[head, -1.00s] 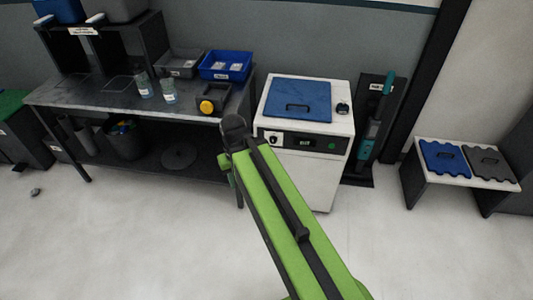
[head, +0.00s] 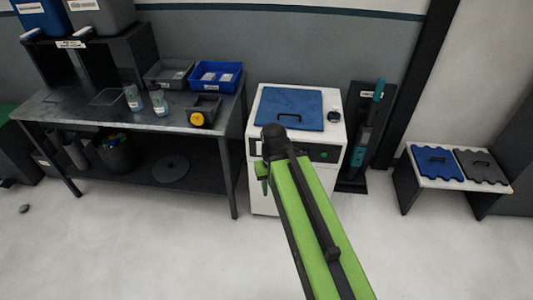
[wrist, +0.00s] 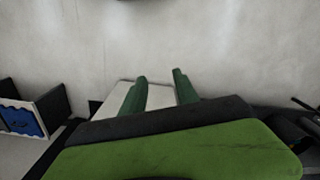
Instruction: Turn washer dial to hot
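The washer is a white cabinet (head: 259,206) with a blue lid (head: 287,107) on top and a dark front panel. A green button (head: 323,155) shows at the panel's right. A small black knob (head: 334,116) sits on the top's right corner. My arm covers the panel's left part, so no dial shows there now. My gripper (head: 263,178) shows only as a bit of green beside the arm's end, in front of the washer. In the wrist view its two green fingers (wrist: 160,87) stand apart with nothing seen between them but a pale surface.
A dark workbench (head: 130,115) with jars, bins and a yellow-black item (head: 203,112) stands left of the washer. A dark rack with a teal tool (head: 360,150) stands close on its right. A low bench (head: 408,183) with blue and grey pads is farther right. The floor in front is clear.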

